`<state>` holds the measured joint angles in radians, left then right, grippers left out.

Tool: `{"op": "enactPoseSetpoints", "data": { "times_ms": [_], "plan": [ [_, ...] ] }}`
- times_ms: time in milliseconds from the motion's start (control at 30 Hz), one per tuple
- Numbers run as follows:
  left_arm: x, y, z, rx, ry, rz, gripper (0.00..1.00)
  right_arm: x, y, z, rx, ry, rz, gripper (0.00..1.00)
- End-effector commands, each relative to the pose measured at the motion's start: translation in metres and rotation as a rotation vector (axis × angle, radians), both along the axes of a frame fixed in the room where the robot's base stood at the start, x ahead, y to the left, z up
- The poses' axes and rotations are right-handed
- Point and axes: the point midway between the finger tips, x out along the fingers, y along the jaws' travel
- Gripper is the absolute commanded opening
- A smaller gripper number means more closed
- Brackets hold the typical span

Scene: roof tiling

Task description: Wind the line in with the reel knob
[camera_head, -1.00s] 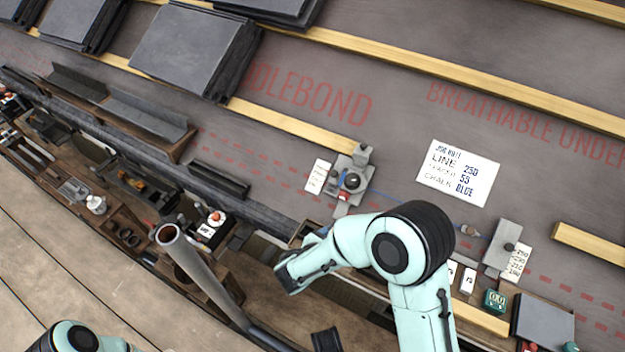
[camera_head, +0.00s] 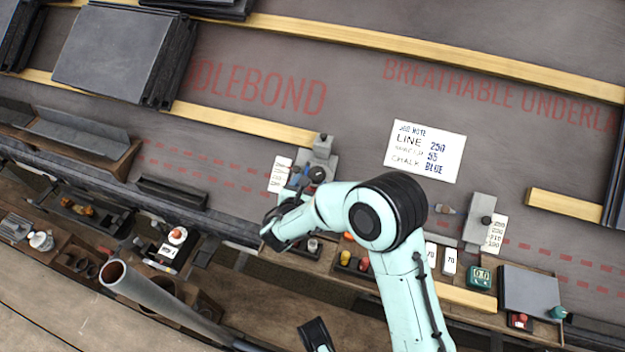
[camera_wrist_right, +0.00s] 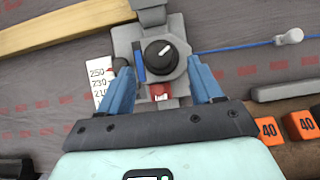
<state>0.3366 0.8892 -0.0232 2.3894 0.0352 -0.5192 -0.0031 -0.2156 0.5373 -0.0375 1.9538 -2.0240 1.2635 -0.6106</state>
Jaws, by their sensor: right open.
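The line reel (camera_head: 322,152) is a grey block clamped at the end of a batten, with a round black reel knob (camera_head: 316,174) on top. In the right wrist view the knob (camera_wrist_right: 160,55) has a white pointer mark. A blue bar and a red part marked with a white letter sit beside it. My right gripper (camera_wrist_right: 163,82) is open, its two blue fingers on either side of the reel's lower part, just short of the knob. Nothing shows between the pads except the reel. The blue line (camera_wrist_right: 240,46) runs right from the reel to a pale peg-like piece (camera_wrist_right: 289,37).
A white job note (camera_head: 425,150) lies on the grey underlay. A second grey block (camera_head: 479,222) stands right, beside a number card (camera_head: 496,234). Slate stacks (camera_head: 120,50) lie upper left. Trays and tools line the lower edge.

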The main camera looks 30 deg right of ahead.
Motion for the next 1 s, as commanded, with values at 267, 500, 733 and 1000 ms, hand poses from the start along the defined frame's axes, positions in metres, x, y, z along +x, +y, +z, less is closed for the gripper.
{"op": "enactPoseSetpoints", "data": {
  "times_ms": [267, 500, 733, 1000],
  "plan": [
    [-0.016, 0.002, -0.012, -0.004, 0.054, 0.005, 0.00, 0.019, -0.024, -0.013, 0.000, 0.000, -0.001, 0.65],
    [-0.018, 0.003, -0.013, -0.004, 0.061, 0.006, 0.00, 0.021, -0.026, -0.014, 0.000, 0.000, 0.000, 0.65],
    [-0.018, 0.002, -0.013, -0.003, 0.060, 0.005, 0.00, 0.021, -0.026, -0.014, 0.000, 0.000, 0.000, 0.23],
    [-0.018, 0.002, -0.013, -0.004, 0.061, 0.005, 0.00, 0.021, -0.025, -0.014, 0.004, -0.003, -0.007, 0.09]
  ]
}}
